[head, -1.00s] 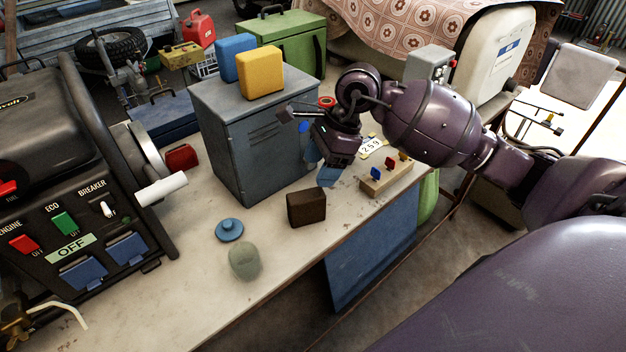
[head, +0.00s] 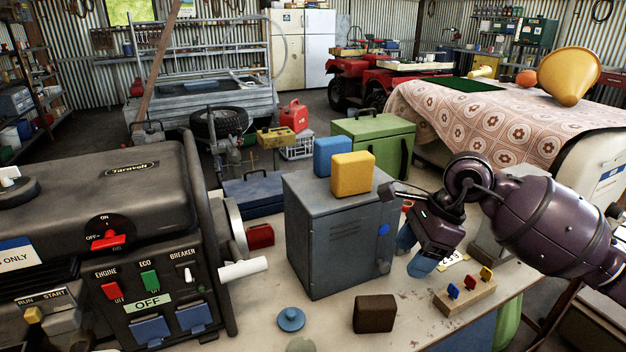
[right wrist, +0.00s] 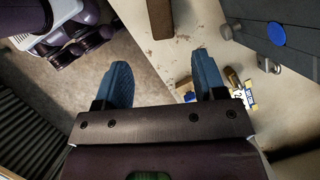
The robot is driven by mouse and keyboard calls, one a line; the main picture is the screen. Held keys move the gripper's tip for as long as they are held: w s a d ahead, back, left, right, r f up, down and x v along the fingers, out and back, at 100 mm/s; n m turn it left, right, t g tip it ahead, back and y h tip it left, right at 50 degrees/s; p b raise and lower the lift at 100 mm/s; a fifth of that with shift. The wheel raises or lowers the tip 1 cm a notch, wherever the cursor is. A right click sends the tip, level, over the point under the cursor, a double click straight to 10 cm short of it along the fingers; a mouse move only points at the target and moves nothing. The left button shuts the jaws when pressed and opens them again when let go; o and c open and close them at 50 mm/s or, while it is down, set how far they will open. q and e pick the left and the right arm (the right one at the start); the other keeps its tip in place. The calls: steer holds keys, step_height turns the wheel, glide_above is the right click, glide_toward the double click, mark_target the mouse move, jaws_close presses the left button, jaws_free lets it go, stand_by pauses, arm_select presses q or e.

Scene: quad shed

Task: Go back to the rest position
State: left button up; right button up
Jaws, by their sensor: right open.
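My right gripper (head: 412,252) hangs over the bench (head: 408,297), just right of the grey metal cabinet (head: 328,232) in the head view. Its blue fingertips point down. In the right wrist view the blue fingers (right wrist: 165,82) are spread apart with nothing between them. My left gripper is in neither view.
A wooden block with coloured switches (head: 465,297) lies right of the gripper. A dark brown block (head: 374,314) and a blue knob (head: 291,319) lie in front of the cabinet. A black generator (head: 100,230) stands left. Yellow (head: 352,174) and blue (head: 331,152) blocks sit on the cabinet.

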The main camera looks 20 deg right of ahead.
steer(key=s+a+r+m+t+y, duration=0.1)
steer(key=a+r+m+t+y, duration=0.1)
steer(key=a+m+t+y, duration=0.3)
steer(key=s+a+r+m+t+y, duration=0.15)
steer(key=a+m+y, duration=0.25)
steer(key=a+y, duration=0.4)
steer(key=d+f+m+t+h, duration=0.2)
steer(key=d+m+t+h, duration=0.4)
steer(key=m, duration=0.7)
steer(key=d+f+m+t+h, duration=0.2)
steer(key=d+m+t+h, duration=0.2)
steer(key=m+t+h, duration=0.65)
steer(key=s+d+f+m+g+h, duration=0.45)
steer(key=f+m+g, duration=0.4)
steer(key=m, duration=0.25)
steer(key=s+a+f+m+g+y, duration=0.2)
steer(key=s+f+m+g, duration=0.2)
steer(key=s+f+g, duration=0.45)
steer(key=s+a+f+m+g+y, duration=0.1)
steer(key=s+a+f+m+g, duration=0.25)
steer(key=s, duration=0.85)
steer(key=w+f+n+t, duration=0.1)
steer(key=w+f+t, duration=0.6)
steer(key=w+f, duration=0.1)
steer(key=shift+w+d+f+y, duration=0.35)
steer(key=shift+w+d+y, duration=0.05)
steer(key=shift+w, duration=0.2)
